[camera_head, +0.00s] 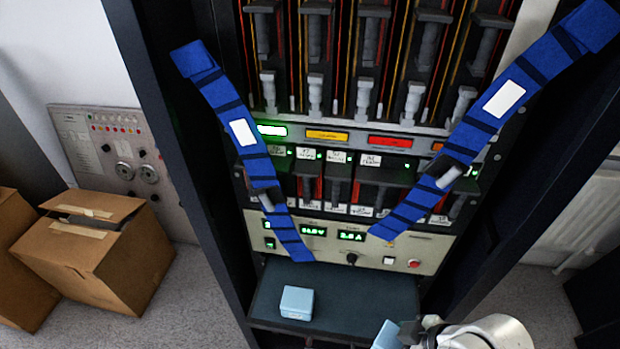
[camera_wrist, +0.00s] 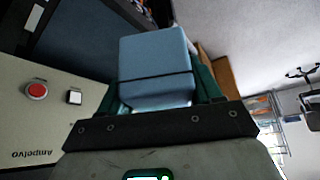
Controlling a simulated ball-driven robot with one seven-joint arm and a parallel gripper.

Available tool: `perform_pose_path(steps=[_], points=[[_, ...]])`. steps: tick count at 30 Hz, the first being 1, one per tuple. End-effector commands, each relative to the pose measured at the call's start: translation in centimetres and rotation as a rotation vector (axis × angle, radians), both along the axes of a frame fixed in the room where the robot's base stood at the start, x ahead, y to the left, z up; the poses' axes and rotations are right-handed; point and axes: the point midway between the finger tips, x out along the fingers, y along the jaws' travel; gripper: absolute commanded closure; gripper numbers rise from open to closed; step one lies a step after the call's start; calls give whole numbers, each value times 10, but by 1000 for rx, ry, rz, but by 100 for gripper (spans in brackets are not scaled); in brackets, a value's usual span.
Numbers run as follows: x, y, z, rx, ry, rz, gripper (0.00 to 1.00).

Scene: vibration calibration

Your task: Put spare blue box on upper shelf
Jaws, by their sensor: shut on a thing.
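A light blue box (camera_wrist: 155,65) fills the middle of the wrist view, between the teal fingers of my gripper (camera_wrist: 157,88), which is shut on it. The head view shows part of this held box (camera_head: 387,336) at the bottom edge, beside my gripper (camera_head: 412,335). A second light blue box (camera_head: 297,302) rests on the dark blue-grey shelf (camera_head: 375,290) at the front of the rack. The held box is right of and nearer than that box. The held box's lower part is cut off in the head view.
Two blue straps (camera_head: 240,130) (camera_head: 465,150) slant across the rack front. A control panel (camera_head: 400,252) with buttons stands just behind the shelf. Cardboard boxes (camera_head: 95,250) sit on the floor at left. The shelf's right part is bare.

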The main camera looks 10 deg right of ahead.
Motion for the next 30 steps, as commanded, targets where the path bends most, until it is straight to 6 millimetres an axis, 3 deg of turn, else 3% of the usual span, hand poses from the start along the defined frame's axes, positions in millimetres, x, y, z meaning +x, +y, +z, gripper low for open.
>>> perform_pose_path(steps=[6,12,19,30], points=[[40,-4,-38,-3,0,-397,73],[66,-5,-59,-3,-2,-649,73],[80,-2,-68,0,-2,-777,73],[81,-2,-68,1,-2,-791,73]])
